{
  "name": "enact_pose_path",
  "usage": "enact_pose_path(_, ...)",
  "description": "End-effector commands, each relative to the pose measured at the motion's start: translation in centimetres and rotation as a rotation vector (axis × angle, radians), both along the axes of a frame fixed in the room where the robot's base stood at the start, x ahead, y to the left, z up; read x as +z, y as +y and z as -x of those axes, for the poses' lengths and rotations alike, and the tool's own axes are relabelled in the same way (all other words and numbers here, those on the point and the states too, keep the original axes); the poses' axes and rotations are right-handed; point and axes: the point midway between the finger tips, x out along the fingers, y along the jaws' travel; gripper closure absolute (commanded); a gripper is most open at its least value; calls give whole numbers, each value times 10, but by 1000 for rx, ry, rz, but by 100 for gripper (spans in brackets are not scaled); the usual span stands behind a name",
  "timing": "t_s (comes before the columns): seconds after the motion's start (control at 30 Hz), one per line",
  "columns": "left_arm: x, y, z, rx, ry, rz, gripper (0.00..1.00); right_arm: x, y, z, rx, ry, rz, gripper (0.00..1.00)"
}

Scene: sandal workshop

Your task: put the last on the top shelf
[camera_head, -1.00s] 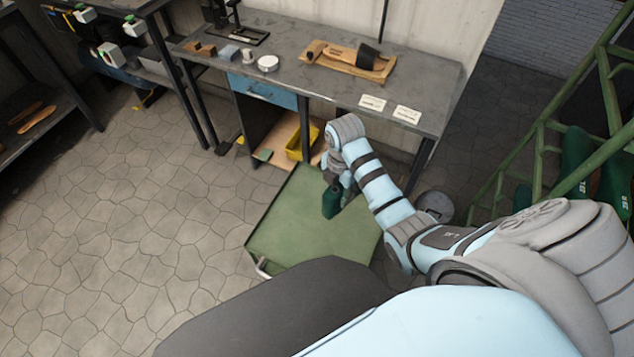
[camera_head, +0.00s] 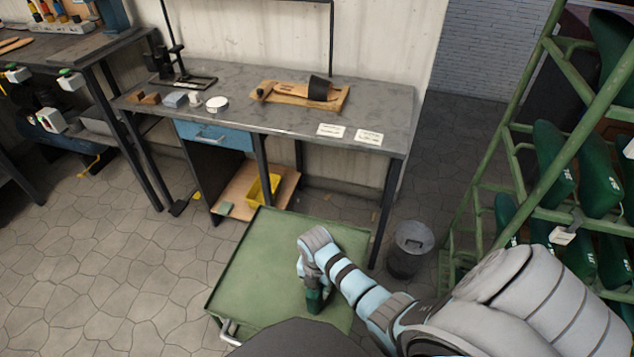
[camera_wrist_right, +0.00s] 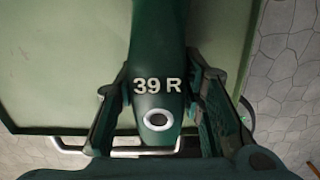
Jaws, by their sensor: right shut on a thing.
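My right gripper (camera_head: 313,284) is shut on a dark green last (camera_head: 314,300) over the green cart top. In the right wrist view the last (camera_wrist_right: 160,60) is marked "39 R" and has a round light-rimmed hole at its end. The fingers of the gripper (camera_wrist_right: 158,110) lie on both sides of it. I cannot tell whether the last touches the cart. A green shelf rack (camera_head: 520,150) stands at the right with several green lasts on sloping shelves. Its top is partly cut off by the frame. My left gripper is not in view.
The green cart (camera_head: 260,260) stands below my right arm. A grey workbench (camera_head: 290,115) with a wooden board, two cards and small items is behind it. A grey bin (camera_head: 410,250) stands between cart and rack. The stone floor at left is clear.

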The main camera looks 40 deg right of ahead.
Motion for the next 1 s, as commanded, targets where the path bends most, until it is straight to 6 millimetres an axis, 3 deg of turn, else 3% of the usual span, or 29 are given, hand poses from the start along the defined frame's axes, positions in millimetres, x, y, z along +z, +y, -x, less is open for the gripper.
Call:
enact_pose_path(0.03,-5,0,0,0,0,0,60,-7,0,-1,0,-1,0,92)
enact_pose_path(0.37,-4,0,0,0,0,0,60,-7,0,-1,-1,-3,1,92)
enact_pose_path(0.4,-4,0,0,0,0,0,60,-8,0,-1,-1,-1,0,61)
enact_pose_path(0.5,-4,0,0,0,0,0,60,-7,0,-1,-1,-1,0,45)
enact_pose_path(0.83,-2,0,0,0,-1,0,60,-5,0,-1,-1,-1,0,44)
enact_pose_path(1.0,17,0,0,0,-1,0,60,27,1,0,-1,-4,0,44)
